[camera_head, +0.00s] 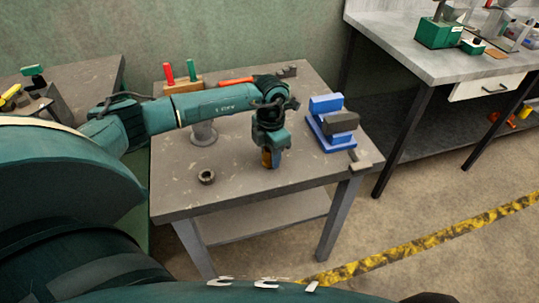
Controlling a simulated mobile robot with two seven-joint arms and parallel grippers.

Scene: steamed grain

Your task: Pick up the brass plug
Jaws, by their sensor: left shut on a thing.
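My left gripper (270,150) points down over the middle of the grey worktable (225,193). It is shut on the brass plug (268,158), a small orange-brown piece that shows at the fingertips. The fingers hide most of the plug, and I cannot tell whether it touches the tabletop. My right gripper is not in view.
A dark ring (206,177) lies at the table's front left. A blue vise (327,127) stands at the right, and a grey pedestal (203,134) is under my left arm. A wooden holder (178,87) with red and green handles stands at the back.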

